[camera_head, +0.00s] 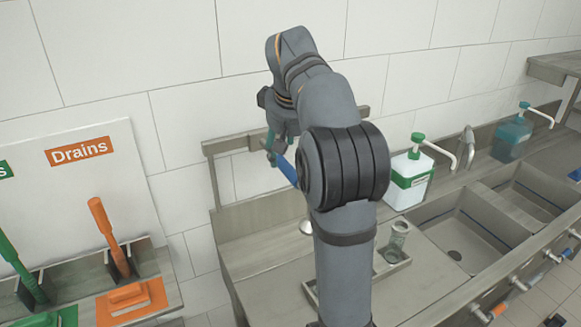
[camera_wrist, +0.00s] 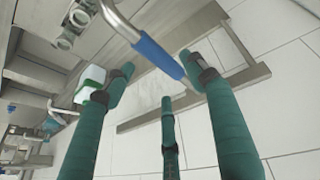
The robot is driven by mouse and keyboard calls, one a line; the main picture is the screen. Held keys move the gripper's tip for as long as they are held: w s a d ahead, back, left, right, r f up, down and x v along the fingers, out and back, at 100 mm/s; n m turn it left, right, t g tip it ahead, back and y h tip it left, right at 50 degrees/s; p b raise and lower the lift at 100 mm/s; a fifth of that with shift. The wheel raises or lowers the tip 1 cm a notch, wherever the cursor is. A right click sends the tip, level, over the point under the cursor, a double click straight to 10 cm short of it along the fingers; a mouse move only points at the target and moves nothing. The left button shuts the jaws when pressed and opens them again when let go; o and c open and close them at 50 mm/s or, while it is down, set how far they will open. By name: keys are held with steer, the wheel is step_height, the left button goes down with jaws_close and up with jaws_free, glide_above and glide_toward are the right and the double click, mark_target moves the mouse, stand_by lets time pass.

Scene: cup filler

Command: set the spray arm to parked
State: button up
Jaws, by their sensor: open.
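The spray arm is a bare metal tube with a blue sleeve (camera_wrist: 158,57) in the wrist view. In the head view its blue part (camera_head: 287,171) shows beside my arm, and my arm hides most of the rest. My gripper (camera_wrist: 160,82) has teal fingers and is open. The blue sleeve reaches between the fingertips, its end close to the right finger. I cannot tell whether they touch. In the head view my gripper (camera_head: 271,150) is partly hidden by my wrist, in front of the wall.
A metal wall frame (camera_head: 224,145) stands behind my gripper. A clear cup (camera_head: 398,238) stands on a small tray to the right of my arm. Beyond are a white-green pump bottle (camera_head: 409,178), a teal pump bottle (camera_head: 512,137) and sinks (camera_head: 460,240).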

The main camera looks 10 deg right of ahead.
mark_target(292, 167)
steer(key=x, duration=0.6)
steer(key=shift+d+r, duration=0.1)
steer(key=shift+d, duration=0.25)
steer(key=shift+w+a+f, duration=0.15)
steer(key=shift+w+f, duration=0.1)
steer(key=shift+f, duration=0.2)
steer(key=shift+c, duration=1.2)
steer(key=c, duration=1.1)
jaws_close()
